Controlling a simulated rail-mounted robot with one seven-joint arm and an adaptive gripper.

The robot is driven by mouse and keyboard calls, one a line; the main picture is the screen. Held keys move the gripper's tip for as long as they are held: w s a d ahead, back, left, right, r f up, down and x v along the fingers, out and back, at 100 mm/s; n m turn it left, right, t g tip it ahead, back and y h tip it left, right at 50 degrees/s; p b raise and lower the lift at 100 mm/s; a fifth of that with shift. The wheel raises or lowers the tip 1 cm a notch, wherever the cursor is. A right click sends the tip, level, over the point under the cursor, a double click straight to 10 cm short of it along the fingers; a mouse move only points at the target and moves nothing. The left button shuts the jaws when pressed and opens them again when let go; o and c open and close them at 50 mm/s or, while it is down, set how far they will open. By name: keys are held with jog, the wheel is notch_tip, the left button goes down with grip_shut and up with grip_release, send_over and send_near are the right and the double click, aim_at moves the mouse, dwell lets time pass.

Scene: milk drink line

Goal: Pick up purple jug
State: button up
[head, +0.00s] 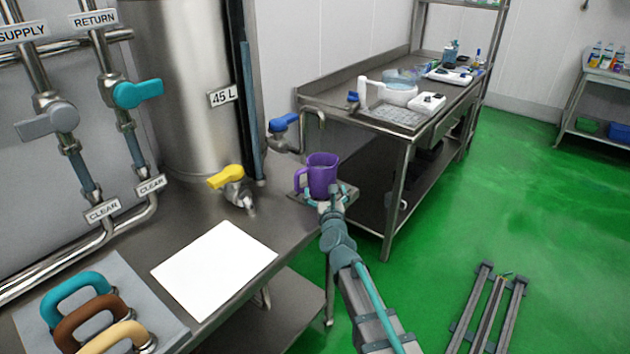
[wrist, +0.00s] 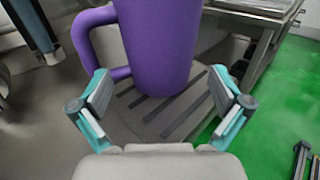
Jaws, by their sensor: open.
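The purple jug (head: 322,175) stands upright at the right end of the steel counter, with its handle toward the left. In the wrist view the jug (wrist: 157,45) fills the top middle, standing on a grey slatted drip tray (wrist: 140,125); its top is cut off by the frame edge. My gripper (wrist: 163,95) is open, with one teal-edged finger on each side of the jug's lower body. The left finger is close to the handle; I cannot tell whether it touches. In the head view my gripper (head: 328,200) is at the jug's near side, partly hidden by my wrist.
A blue-handled tap (head: 284,122) is just behind and left of the jug. A yellow-handled tap (head: 228,180) is further left on the tank (head: 190,90). A white sheet (head: 214,268) lies on the counter. A second steel table (head: 400,132) stands behind right.

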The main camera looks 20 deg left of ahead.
jog(key=p+x, duration=0.1)
jog(key=x, duration=0.5)
jog(key=shift+w+a, duration=0.15)
jog(key=shift+w, duration=0.05)
jog(key=c, duration=1.2)
jog(key=shift+c, duration=1.3)
jog(key=shift+r+p, duration=0.2)
jog(key=shift+p, duration=0.15)
